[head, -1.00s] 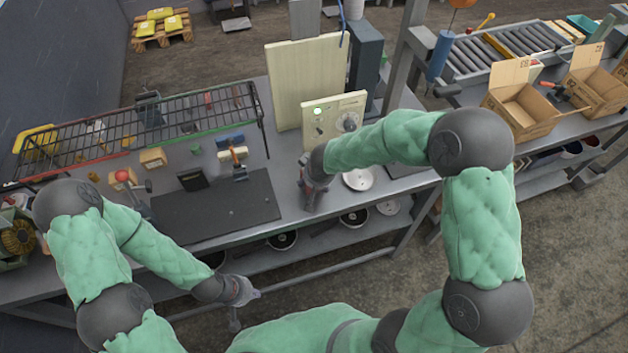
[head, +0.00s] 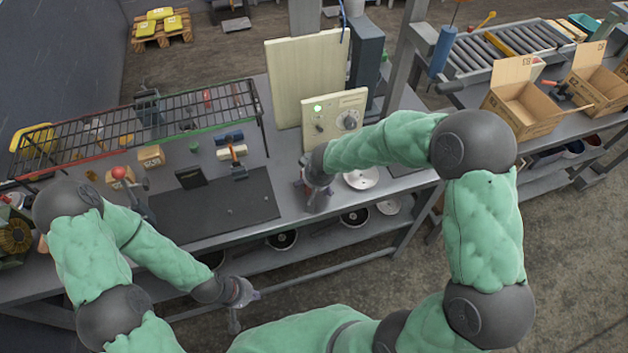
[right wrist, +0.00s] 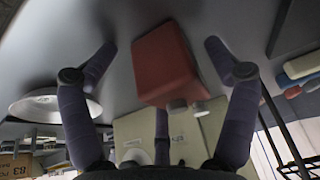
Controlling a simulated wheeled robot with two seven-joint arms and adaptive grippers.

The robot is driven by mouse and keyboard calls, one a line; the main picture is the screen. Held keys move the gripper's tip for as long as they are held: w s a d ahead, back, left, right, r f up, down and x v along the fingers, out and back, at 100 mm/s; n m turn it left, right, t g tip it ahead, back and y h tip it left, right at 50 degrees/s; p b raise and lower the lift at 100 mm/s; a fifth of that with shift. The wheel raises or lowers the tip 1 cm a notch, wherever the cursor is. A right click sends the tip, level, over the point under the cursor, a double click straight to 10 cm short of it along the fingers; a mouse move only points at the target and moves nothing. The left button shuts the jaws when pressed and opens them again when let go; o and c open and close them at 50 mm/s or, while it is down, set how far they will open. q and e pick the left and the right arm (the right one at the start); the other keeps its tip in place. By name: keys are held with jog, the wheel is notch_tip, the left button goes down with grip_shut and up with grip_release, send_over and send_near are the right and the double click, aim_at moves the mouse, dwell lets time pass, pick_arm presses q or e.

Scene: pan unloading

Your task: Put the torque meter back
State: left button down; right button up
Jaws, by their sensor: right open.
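A red box-shaped device with two round pale knobs, which looks like the torque meter (right wrist: 168,68), stands on the grey bench top in the right wrist view. My right gripper (right wrist: 160,62) is open, with its fingers spread to the left and right of the device and a visible gap on each side. In the head view my right gripper (head: 314,202) points down at the bench in front of the cream panel, and the device is hidden there behind the gripper and wrist. My left gripper (head: 236,312) hangs in front of the bench, away from the device; its finger opening is unclear.
A cream panel with a dial (head: 333,116) stands close behind my right gripper. A white round dish (head: 361,179) lies just right of it. A dark mat (head: 215,215) lies to the left, with a wire rack (head: 200,112) behind it. Open cardboard boxes (head: 525,105) stand far right.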

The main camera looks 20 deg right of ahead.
jog(key=shift+r+p, duration=0.65)
jog(key=shift+p, duration=0.2)
jog(key=p+v, duration=0.3)
jog(key=v, duration=0.9)
